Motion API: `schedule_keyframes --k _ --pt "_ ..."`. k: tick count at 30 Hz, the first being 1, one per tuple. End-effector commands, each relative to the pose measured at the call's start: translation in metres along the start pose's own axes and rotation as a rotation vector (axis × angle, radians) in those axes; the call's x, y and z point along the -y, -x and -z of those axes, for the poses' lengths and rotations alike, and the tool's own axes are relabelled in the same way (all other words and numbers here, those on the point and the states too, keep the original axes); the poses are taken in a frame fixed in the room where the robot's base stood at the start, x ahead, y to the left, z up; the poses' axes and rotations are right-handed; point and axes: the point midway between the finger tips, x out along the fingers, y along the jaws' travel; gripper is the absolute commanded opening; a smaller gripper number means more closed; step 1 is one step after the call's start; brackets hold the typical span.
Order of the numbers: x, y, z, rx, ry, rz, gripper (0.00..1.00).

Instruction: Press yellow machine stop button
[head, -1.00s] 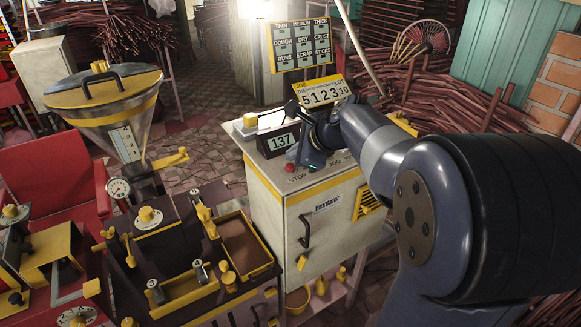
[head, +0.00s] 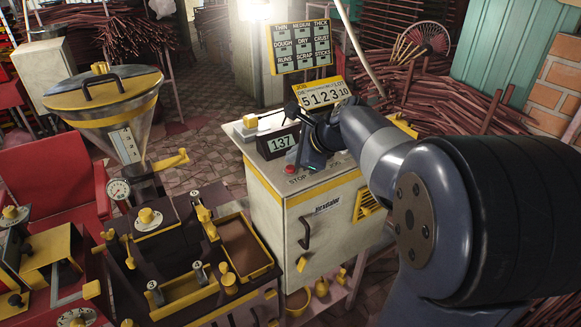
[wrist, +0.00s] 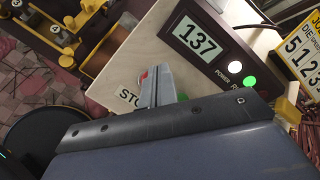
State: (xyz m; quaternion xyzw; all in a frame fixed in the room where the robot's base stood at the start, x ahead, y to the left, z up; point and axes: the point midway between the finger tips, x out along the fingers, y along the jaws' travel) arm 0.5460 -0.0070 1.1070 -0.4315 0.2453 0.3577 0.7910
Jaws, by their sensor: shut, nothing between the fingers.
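The yellow-trimmed cream machine cabinet (head: 318,225) stands in the middle of the head view. Its red stop button (head: 290,169) sits on the top panel near the front-left corner, by the STOP label (head: 297,180). My gripper (head: 306,164) is shut and empty, low over the panel just right of the red button. In the wrist view the closed fingers (wrist: 158,72) partly cover the red button (wrist: 144,75) and the STOP label (wrist: 127,97). Whether the fingertips touch the button cannot be told. A green button (wrist: 183,97) shows partly behind the fingers.
A display reading 137 (head: 282,142) stands on the panel behind the button. Power and run lamps (wrist: 241,74) are lit beside it. A yellow-knobbed lever (head: 250,121) is at the panel's left. A dark extruder bench (head: 190,250) and hopper (head: 105,105) stand left.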

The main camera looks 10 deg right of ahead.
Motion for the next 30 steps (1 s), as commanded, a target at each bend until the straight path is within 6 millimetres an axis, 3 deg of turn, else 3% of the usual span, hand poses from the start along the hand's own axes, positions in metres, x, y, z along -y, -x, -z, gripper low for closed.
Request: schedule_keyframes --k 30 --pt "-0.0042 -0.0061 0.0045 0.0 0.001 0.0 0.0"
